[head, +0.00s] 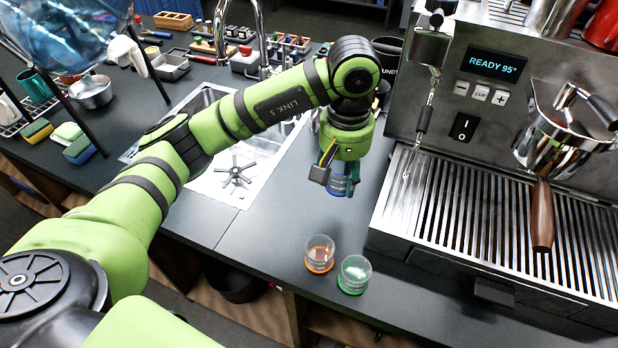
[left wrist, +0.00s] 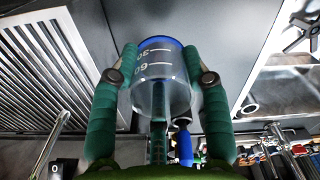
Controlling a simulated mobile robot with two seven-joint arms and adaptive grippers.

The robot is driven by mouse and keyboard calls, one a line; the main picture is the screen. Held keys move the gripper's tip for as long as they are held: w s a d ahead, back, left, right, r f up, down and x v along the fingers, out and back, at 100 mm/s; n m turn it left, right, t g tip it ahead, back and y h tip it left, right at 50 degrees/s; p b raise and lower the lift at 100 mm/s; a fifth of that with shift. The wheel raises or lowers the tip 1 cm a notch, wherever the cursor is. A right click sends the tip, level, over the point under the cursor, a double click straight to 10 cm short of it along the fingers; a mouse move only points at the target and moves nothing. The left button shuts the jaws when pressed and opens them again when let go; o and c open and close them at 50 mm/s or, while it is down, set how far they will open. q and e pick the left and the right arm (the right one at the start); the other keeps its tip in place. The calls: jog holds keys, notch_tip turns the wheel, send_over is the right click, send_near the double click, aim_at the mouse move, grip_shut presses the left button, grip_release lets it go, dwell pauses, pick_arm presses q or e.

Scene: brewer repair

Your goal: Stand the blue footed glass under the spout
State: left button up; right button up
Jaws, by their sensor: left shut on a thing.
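The blue footed glass (head: 345,186) is clear with a blue ring at its foot and is partly hidden by my left gripper (head: 338,174) in the head view. In the left wrist view the glass (left wrist: 160,72) shows white measuring marks and sits between the two green fingers of the left gripper (left wrist: 160,85), which is shut on it. I cannot tell whether its foot touches the counter. The espresso machine (head: 490,125) stands to the right; its portafilter with spout (head: 555,140) is above the slatted drip tray (head: 462,215). My right gripper is not in view.
An orange-footed glass (head: 320,253) and a green-footed glass (head: 354,274) stand on the counter (head: 265,245), left of the drip tray. A steam wand (head: 424,122) hangs at the machine's left side. The sink (head: 205,100) is behind my left arm.

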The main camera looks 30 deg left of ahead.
pick_arm(q)
jog(key=p, duration=0.2)
send_over(305, 199)
jog(key=f, duration=0.3)
jog(key=shift+d+f, duration=0.2)
jog(key=shift+f, duration=0.2)
jog(key=shift+a+f, duration=0.2)
jog(key=shift+f+p, duration=0.3)
jog(key=shift+p, duration=0.15)
notch_tip(305, 199, down, 3)
jog(key=shift+f+p, duration=0.1)
jog(key=shift+p, duration=0.7)
jog(key=shift+f, duration=0.15)
jog(key=shift+f+b, duration=0.25)
jog(key=shift+b, duration=0.1)
jog(key=o, duration=1.3)
jog(key=shift+r, duration=0.1)
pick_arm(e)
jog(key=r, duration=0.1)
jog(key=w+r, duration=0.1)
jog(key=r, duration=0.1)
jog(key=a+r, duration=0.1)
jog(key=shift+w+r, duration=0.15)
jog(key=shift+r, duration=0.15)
